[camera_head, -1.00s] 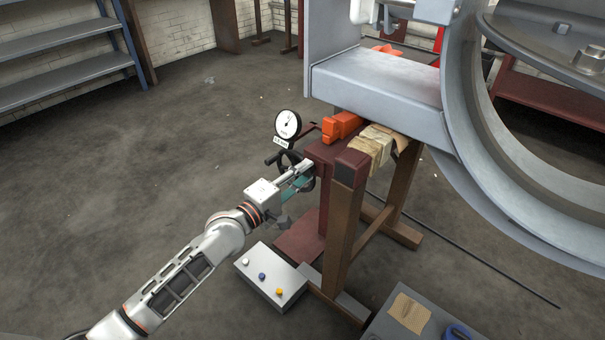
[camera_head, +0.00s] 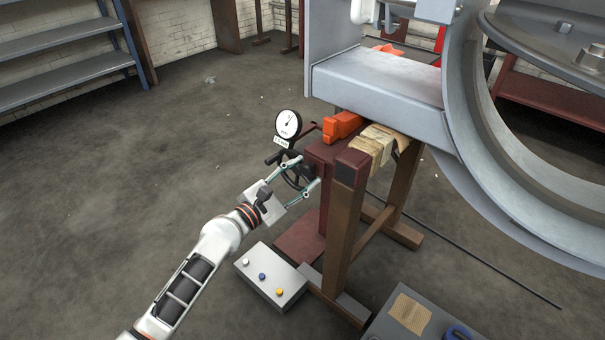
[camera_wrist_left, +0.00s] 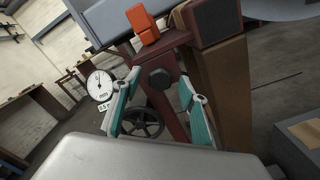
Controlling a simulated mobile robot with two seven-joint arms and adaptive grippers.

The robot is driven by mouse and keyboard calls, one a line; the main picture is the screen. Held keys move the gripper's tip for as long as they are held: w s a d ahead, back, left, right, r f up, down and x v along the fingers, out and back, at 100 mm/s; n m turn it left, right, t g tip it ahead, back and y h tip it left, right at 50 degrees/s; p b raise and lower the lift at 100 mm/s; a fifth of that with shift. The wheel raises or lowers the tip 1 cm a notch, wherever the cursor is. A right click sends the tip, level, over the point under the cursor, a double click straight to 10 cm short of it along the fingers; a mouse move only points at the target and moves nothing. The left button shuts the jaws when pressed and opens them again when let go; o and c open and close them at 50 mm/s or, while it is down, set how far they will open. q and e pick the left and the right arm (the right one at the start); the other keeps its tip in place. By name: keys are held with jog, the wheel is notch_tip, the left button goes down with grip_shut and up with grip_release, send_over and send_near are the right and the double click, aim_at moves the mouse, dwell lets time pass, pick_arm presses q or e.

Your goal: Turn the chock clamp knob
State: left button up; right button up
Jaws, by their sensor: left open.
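The dark, faceted chock clamp knob (camera_wrist_left: 160,78) is on the front of a dark red steel stand (camera_wrist_left: 160,62) in the left wrist view. My left gripper (camera_head: 309,170) is open and empty in front of the stand. In the left wrist view its teal-and-grey fingers (camera_wrist_left: 160,88) spread to either side of the knob. I cannot tell whether they touch it. In the head view the knob is small and hard to make out between the fingertips. An orange chock (camera_head: 342,126) sits on top of the stand. My right gripper is not in view.
A black handwheel (camera_wrist_left: 141,122) is just below the knob, by the left finger. A round dial gauge (camera_head: 287,124) stands left of the stand. A wooden post (camera_head: 343,220) is close on the right. A button box (camera_head: 270,277) lies below on the floor.

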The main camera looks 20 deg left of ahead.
pick_arm(q)
jog(key=shift+v, duration=0.8)
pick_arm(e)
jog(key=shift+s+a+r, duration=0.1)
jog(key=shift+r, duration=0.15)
pick_arm(q)
jog(key=shift+s+a, duration=0.2)
jog(key=shift+s, duration=0.25)
jog(key=p+v, duration=0.1)
jog(key=v, duration=0.4)
jog(key=shift+r, duration=0.1)
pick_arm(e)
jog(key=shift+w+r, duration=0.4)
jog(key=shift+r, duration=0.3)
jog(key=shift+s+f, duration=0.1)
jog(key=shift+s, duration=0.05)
